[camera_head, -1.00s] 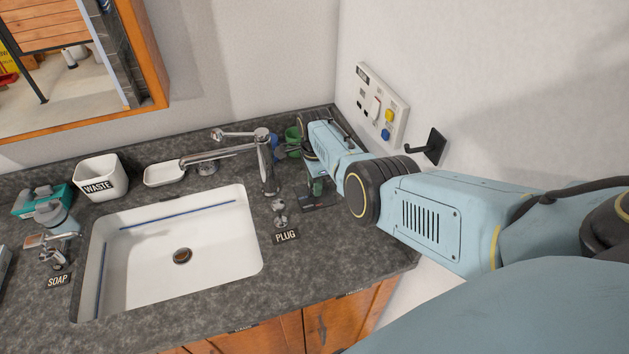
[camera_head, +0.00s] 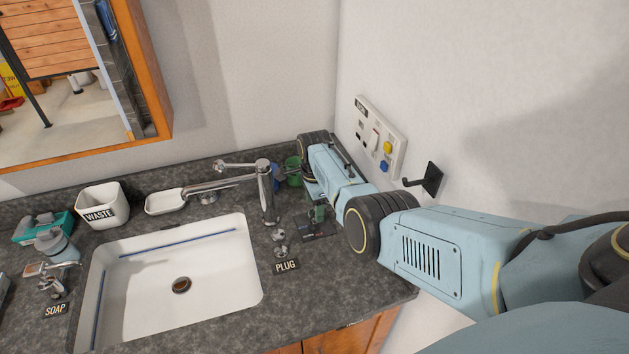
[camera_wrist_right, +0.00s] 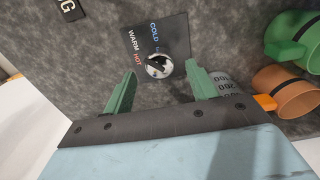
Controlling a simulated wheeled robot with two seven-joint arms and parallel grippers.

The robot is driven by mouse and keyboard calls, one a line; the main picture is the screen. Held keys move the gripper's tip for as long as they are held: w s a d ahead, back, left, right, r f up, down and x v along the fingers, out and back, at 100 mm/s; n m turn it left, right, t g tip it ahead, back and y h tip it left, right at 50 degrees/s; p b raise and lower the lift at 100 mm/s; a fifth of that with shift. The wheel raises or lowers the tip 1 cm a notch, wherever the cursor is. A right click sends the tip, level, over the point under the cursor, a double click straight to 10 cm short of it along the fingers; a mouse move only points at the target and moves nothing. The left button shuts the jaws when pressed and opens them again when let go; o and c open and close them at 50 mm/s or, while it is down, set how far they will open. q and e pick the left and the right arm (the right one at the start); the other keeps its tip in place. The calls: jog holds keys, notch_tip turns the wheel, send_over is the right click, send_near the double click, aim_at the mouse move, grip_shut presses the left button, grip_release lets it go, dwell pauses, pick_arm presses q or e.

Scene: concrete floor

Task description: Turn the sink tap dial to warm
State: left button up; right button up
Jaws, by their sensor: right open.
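The tap dial (camera_wrist_right: 158,66) is a small silver knob with a dark pointer, on a black plate (camera_wrist_right: 170,28) marked COLD, WARM and HOT. My right gripper (camera_wrist_right: 160,69) is open, with its green fingers on either side of the dial and gaps visible between them and it. I cannot tell the exact height of the fingertips. In the head view the right gripper (camera_head: 318,213) points down at the plate (camera_head: 326,230), right of the silver tap (camera_head: 265,192); the dial is hard to make out there. My left gripper is not in view.
The white sink (camera_head: 250,280) lies left of the tap. A PLUG knob (camera_head: 280,250) stands between sink and plate. Green (camera_wrist_right: 290,38) and orange (camera_wrist_right: 290,90) cups stand close to the right gripper. A wall with a socket panel (camera_head: 379,133) and a hook (camera_head: 430,180) borders the right.

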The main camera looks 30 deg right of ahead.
notch_tip(320, 180, up, 11)
jog(key=shift+f+p, duration=0.2)
jog(key=shift+p, duration=0.25)
